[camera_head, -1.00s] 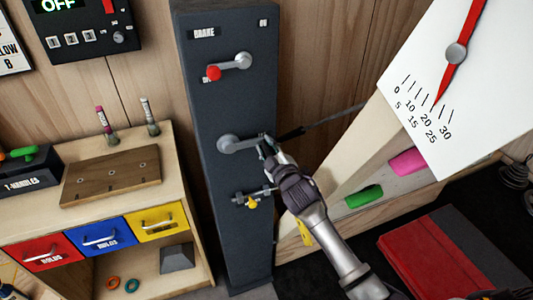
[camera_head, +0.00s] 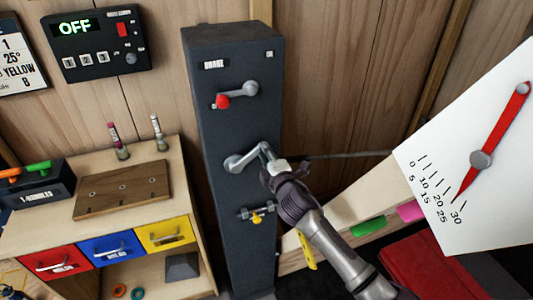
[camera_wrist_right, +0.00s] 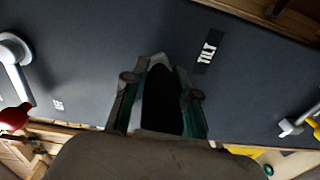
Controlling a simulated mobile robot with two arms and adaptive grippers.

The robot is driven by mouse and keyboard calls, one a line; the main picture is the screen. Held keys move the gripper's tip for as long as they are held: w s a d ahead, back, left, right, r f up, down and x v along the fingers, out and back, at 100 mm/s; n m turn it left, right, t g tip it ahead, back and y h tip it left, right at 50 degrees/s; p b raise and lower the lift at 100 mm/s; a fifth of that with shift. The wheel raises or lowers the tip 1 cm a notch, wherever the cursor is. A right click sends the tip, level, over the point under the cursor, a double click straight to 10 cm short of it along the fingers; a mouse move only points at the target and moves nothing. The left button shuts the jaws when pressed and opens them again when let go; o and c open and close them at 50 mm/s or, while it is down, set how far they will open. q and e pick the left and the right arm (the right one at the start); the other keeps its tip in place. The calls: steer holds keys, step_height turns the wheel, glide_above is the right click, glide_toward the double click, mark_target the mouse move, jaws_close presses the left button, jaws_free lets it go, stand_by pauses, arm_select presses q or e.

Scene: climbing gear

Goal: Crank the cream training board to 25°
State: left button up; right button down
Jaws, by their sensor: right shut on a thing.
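The tilt crank (camera_head: 240,161) sits on the dark column (camera_head: 235,100), its arm pointing up and right. My right gripper (camera_head: 272,168) is shut on the crank's handle, which is mostly hidden by the fingers. In the right wrist view the gripper (camera_wrist_right: 160,95) fingers are close up, beside a TILT label (camera_wrist_right: 208,51). The red pointer (camera_head: 500,125) on the white angle dial (camera_head: 500,200) has its tip by the upper marks, around 25 to 30; I cannot read it exactly. The cream board (camera_head: 345,205) leans at the right with green and pink holds. My left gripper is not in view.
A brake lever with a red knob (camera_head: 222,102) is above the crank, and a yellow-tipped pin (camera_head: 257,218) below it. A control box (camera_head: 95,45) reads OFF. A card (camera_head: 15,60) shows 25°. A drawer cabinet (camera_head: 120,215) stands left; a red pad (camera_head: 425,265) lies right.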

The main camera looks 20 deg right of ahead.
steer(key=shift+d+f, duration=0.25)
steer(key=c, duration=1.1)
jaws_free()
steer(key=shift+o, duration=1.1)
steer(key=shift+w+d+f, duration=0.1)
steer(key=shift+w, duration=0.05)
steer(key=s, duration=1.2)
steer(key=shift+d+r, duration=0.15)
steer(key=shift+r, duration=0.15)
steer(key=shift+s+f, duration=0.1)
